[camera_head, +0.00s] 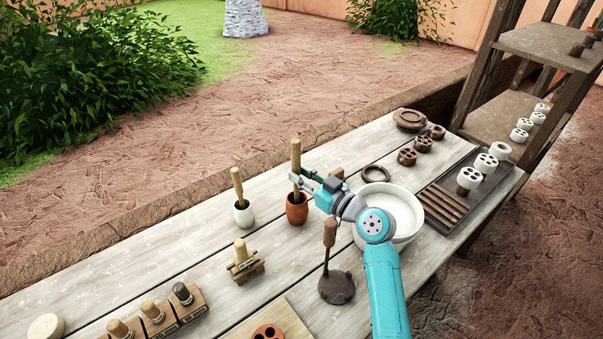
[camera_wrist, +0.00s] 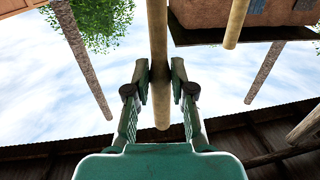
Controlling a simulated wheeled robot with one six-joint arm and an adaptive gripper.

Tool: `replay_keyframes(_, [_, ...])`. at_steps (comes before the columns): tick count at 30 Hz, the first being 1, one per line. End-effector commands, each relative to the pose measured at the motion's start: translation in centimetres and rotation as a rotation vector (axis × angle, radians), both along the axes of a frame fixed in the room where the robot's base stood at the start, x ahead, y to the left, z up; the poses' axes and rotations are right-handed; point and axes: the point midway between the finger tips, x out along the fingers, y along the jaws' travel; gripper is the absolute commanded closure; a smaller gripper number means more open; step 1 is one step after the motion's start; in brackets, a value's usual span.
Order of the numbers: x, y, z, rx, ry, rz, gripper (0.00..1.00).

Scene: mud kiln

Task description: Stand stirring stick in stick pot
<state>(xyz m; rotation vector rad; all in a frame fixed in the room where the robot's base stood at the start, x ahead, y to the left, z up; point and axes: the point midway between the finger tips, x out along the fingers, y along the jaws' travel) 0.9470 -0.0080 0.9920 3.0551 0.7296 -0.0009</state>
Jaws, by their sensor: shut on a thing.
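My gripper (camera_head: 299,180) is shut on a pale wooden stirring stick (camera_head: 296,155). The stick is about upright, with its upper part above the fingers. In the wrist view, the stick (camera_wrist: 158,45) runs between the two fingers (camera_wrist: 160,82) and one end shows just past them. A terracotta pot (camera_head: 297,212) stands directly below the gripper. The stick's lower part appears to pass into its mouth; the lower end is hidden, so I cannot tell whether it touches the bottom. A white pot (camera_head: 243,218) to the left holds another stick (camera_head: 237,184).
A large white bowl (camera_head: 412,230) stands right of the gripper, partly behind my arm. A dark round-headed tool (camera_head: 336,287) lies nearer. A small wooden stand (camera_head: 245,265) and stamp blocks (camera_head: 158,318) are at the lower left. A dark ring (camera_head: 375,173) lies behind the bowl.

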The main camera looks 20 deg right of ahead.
Motion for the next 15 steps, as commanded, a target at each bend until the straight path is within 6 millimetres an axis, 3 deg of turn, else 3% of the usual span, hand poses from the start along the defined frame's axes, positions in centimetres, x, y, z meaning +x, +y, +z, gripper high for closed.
replay_keyframes(6, [0.00, 0.00, 0.00, 0.000, 0.000, 0.000, 1.00])
replay_keyframes(7, [0.00, 0.00, 0.00, 0.000, 0.000, 0.000, 0.69])
replay_keyframes(9, [0.00, -0.01, 0.00, 0.000, 0.000, 0.000, 0.52])
replay_keyframes(10, [0.00, -0.01, 0.00, 0.000, 0.000, 0.000, 0.47])
replay_keyframes(15, [0.00, -0.01, 0.01, 0.000, 0.000, 0.000, 0.47])
